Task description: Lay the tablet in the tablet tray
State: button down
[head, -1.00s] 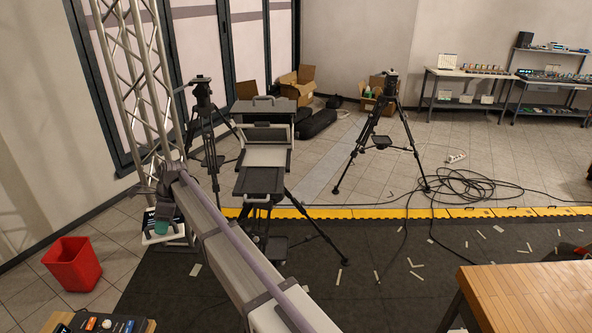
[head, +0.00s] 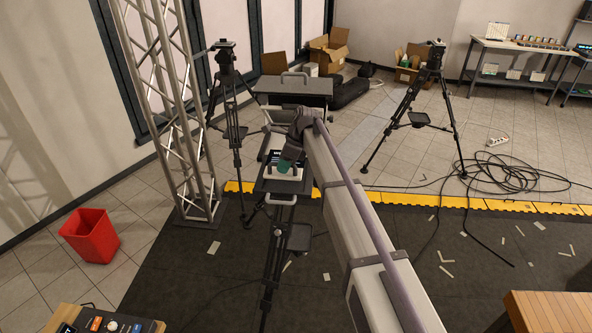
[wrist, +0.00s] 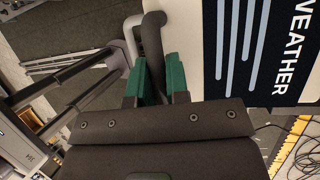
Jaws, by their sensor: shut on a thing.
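The tablet is a flat pale slab with a dark panel lettered "WEATHER"; it shows at the right of the wrist view (wrist: 266,45) and below my wrist in the head view (head: 285,177). My gripper (wrist: 163,78) has green finger pads and is shut on the tablet at its edge, by a dark tube-like part. The tablet tray (head: 263,187), a dark plate on a tripod, lies under the tablet in the head view. My wrist hides part of both. I cannot tell whether the tablet touches the tray.
A red bin (head: 90,235) is at the far left. Cables (head: 500,175) lie on the floor at right.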

aim_at(284, 177)
notch_tip(284, 177, down, 5)
jog(key=b, duration=0.4)
jog(key=shift+f+b, duration=0.2)
jog(key=shift+b, duration=0.2)
jog(key=shift+r, duration=0.3)
jog(key=shift+f, duration=0.25)
jog(key=c, duration=1.1)
grip_release()
jog(key=shift+r, duration=0.1)
